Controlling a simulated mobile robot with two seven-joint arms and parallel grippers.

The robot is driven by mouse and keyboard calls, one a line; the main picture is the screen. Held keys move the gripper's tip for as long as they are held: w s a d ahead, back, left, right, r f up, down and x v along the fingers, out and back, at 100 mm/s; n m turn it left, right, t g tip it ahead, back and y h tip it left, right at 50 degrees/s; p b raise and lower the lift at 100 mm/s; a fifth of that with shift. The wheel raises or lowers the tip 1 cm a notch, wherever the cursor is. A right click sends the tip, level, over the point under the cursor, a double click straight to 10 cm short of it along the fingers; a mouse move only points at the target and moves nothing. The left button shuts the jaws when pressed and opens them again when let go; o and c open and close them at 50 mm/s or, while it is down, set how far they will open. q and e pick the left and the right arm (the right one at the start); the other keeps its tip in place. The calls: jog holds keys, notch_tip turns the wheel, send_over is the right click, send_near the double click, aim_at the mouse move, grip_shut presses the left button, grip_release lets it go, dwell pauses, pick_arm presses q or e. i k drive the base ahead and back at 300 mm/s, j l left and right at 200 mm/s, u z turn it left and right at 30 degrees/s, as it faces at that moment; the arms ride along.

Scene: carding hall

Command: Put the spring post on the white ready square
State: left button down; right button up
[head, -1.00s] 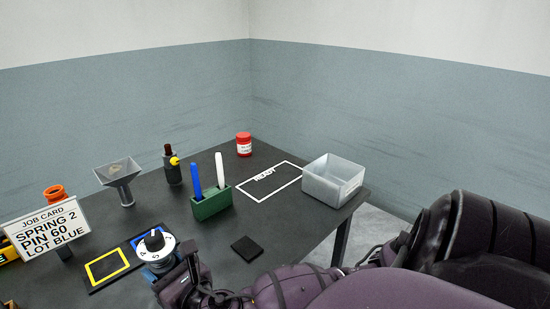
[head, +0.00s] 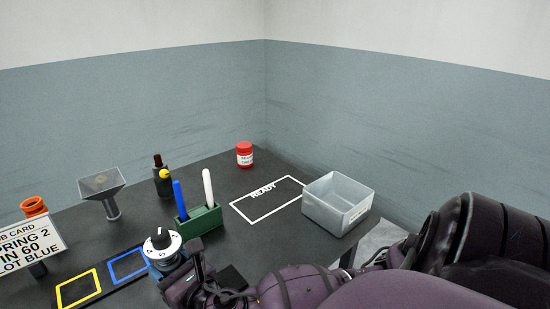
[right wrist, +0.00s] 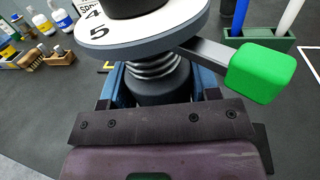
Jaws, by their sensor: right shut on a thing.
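The spring post has a white numbered disc with a black knob (head: 162,242). In the right wrist view its ribbed spring neck (right wrist: 158,68) shows under the disc, and a lever with a green end block (right wrist: 262,72) sticks out to the right. My right gripper (head: 166,268) is shut on the post below the disc, its blue fingers on both sides. The post looks upright, beside the blue-outlined square (head: 128,266). The white ready square (head: 234,207) is an empty outline farther back to the right. My left gripper is not in view.
A green holder (head: 204,222) with a blue and a white marker stands between the post and the ready square. A clear bin (head: 338,222) stands right of the square, a red-lidded jar (head: 244,155) behind it. A yellow-outlined square (head: 78,289) is at the left.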

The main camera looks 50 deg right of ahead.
aim_at(270, 201)
jog(key=l+u, duration=0.2)
jog(key=l, duration=1.1)
jog(key=k, duration=0.05)
